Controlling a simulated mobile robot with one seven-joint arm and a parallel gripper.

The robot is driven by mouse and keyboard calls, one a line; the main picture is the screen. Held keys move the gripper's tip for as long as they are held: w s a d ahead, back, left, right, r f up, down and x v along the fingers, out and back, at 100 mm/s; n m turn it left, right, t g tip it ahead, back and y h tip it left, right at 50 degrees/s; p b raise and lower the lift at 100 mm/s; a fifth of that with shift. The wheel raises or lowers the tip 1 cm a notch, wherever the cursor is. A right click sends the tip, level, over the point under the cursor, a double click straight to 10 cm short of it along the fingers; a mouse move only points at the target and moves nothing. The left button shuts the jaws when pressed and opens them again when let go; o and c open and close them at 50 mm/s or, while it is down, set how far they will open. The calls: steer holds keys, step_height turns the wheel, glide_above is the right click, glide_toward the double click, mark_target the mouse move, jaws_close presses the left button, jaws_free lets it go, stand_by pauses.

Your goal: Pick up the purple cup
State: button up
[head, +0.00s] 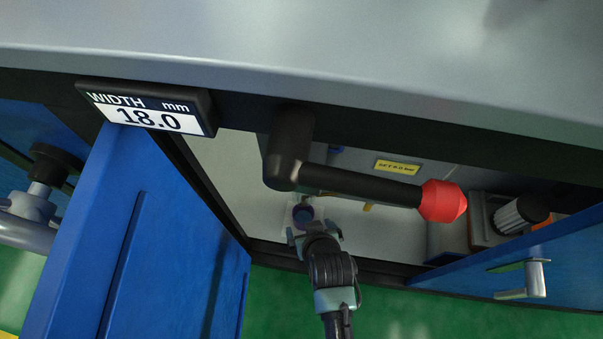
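A small, dark purple cup (303,214) stands on a pale surface inside the machine opening, in the lower middle of the head view. My gripper (312,232) reaches in from the bottom of the picture, and its fingers appear spread apart. The cup shows just beyond the fingers, slightly left of the gripper's middle. I cannot tell whether the gripper touches the cup. The lower part of the cup is partly hidden.
A black handle with a red tip (442,201) juts across above my gripper. An open blue door (110,240) is at the left and another blue panel (560,265) at the right. A ribbed knob (520,213) is at right. A width display (148,108) reads 18.0 mm.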

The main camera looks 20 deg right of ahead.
steer(key=b, duration=0.3)
glide_toward(301, 213)
steer(key=b+x, duration=0.5)
steer(key=x, duration=0.1)
steer(key=shift+r, duration=0.1)
steer(key=c, duration=1.4)
steer(key=shift+r, duration=0.1)
steer(key=shift+c, duration=0.2)
